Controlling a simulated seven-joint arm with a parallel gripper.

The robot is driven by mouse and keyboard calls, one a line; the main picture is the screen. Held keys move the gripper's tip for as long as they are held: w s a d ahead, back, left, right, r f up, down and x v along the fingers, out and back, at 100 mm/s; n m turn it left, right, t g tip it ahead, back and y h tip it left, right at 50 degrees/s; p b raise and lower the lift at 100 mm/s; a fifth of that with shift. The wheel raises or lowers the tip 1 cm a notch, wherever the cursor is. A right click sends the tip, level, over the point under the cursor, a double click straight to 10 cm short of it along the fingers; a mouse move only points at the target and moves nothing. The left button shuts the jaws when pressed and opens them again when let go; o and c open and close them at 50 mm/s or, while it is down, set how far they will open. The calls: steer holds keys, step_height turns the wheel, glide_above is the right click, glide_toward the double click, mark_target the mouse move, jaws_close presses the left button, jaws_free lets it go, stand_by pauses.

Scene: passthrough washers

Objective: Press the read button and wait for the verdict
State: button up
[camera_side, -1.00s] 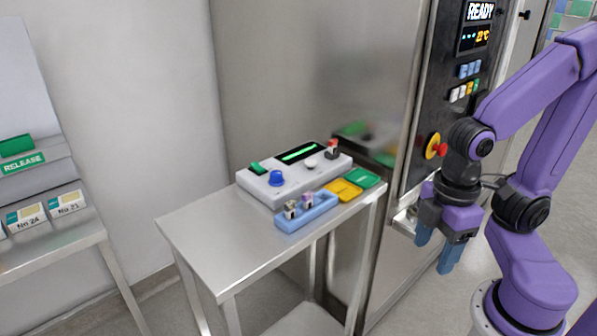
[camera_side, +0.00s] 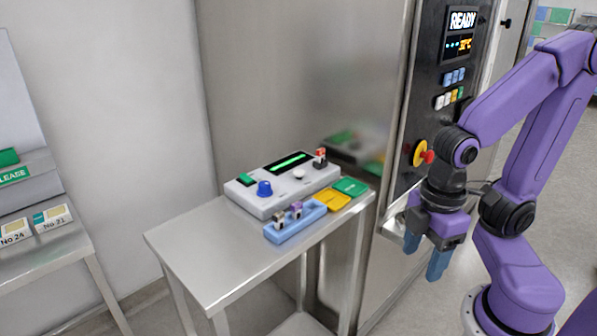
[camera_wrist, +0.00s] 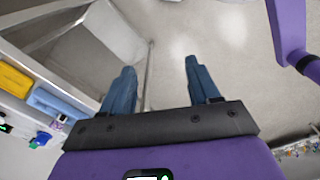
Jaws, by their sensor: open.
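The grey reader box (camera_side: 262,206) stands on the steel table. A blue knob or button (camera_side: 264,188), a green switch (camera_side: 246,179), a white round button (camera_side: 299,174), a red-and-white part (camera_side: 320,157) and a green-lit display (camera_side: 290,162) sit on its top. No label marks which one is the read button. My gripper (camera_side: 426,258) is open and empty, pointing down to the right of the table, apart from the box. Its blue fingers show spread in the wrist view (camera_wrist: 160,85).
A blue rack (camera_side: 290,227) with small capped items stands in front of the box. Yellow (camera_side: 331,201) and green (camera_side: 351,187) trays lie beside it. The steel cabinet panel has a READY screen (camera_side: 463,19) and a red knob (camera_side: 427,156). Bare table (camera_side: 200,255) lies front left.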

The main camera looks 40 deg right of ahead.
jaws_close()
stand_by(1.5)
